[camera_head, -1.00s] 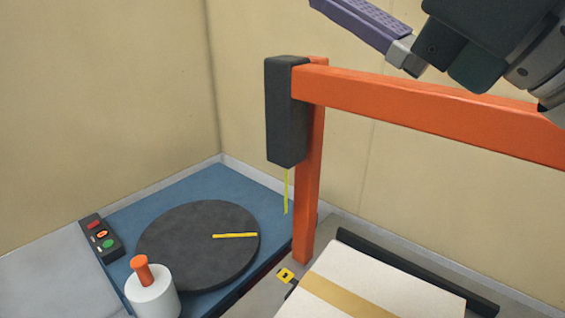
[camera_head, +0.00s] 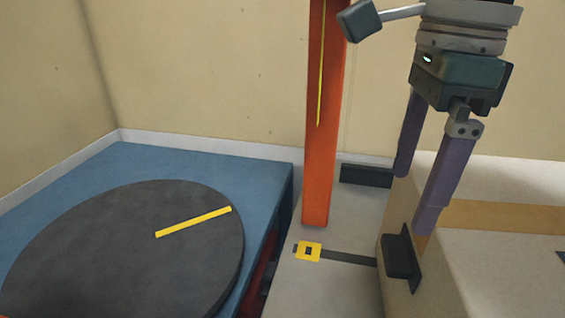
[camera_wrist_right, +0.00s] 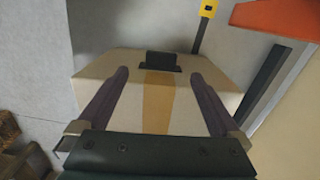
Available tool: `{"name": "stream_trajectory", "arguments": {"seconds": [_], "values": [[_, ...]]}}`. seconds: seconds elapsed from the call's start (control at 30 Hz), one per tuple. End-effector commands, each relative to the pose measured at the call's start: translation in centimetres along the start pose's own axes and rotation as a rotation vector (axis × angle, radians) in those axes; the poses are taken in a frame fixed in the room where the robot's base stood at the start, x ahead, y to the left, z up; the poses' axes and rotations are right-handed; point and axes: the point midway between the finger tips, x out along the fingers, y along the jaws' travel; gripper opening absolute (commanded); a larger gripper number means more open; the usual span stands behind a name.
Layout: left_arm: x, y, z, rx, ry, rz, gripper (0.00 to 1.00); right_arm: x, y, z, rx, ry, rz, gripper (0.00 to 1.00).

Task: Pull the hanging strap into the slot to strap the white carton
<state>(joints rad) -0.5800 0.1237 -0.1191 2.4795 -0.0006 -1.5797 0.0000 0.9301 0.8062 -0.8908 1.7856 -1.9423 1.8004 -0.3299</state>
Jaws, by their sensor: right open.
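The yellow strap (camera_head: 321,70) hangs straight down in front of the orange post, its lower end free in the air. The slot piece (camera_head: 308,251), yellow with a dark opening, sits low near the post's foot. It also shows in the right wrist view (camera_wrist_right: 208,8). The white carton (camera_head: 500,265), cream with a tan band, stands at the right. My right gripper (camera_head: 415,200) is open and empty, pointing down at the carton's left end. In the right wrist view its fingers (camera_wrist_right: 160,72) lie either side of the band. My left gripper is not in view.
The orange post (camera_head: 318,190) stands behind the slot piece. A black bracket (camera_head: 403,258) is at the carton's left end, and a dark strip (camera_head: 348,257) runs from it to the slot piece. A dark turntable (camera_head: 120,250) with a yellow bar fills the left.

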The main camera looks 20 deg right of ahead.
Motion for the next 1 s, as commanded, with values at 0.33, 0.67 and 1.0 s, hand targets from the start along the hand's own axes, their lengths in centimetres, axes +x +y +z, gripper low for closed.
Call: {"name": "stream_trajectory", "arguments": {"seconds": [0.33, 0.67, 1.0], "values": [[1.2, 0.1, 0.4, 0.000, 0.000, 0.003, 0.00, 4.4, -0.3, -0.9, 0.007, 0.035, -0.006, 1.00], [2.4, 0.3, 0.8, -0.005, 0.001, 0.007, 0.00, 10.5, -0.4, -1.1, 0.007, 0.032, -0.007, 1.00], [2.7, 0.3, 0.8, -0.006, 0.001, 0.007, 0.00, 12.1, -0.4, -1.1, 0.007, 0.031, -0.009, 1.00]]}}
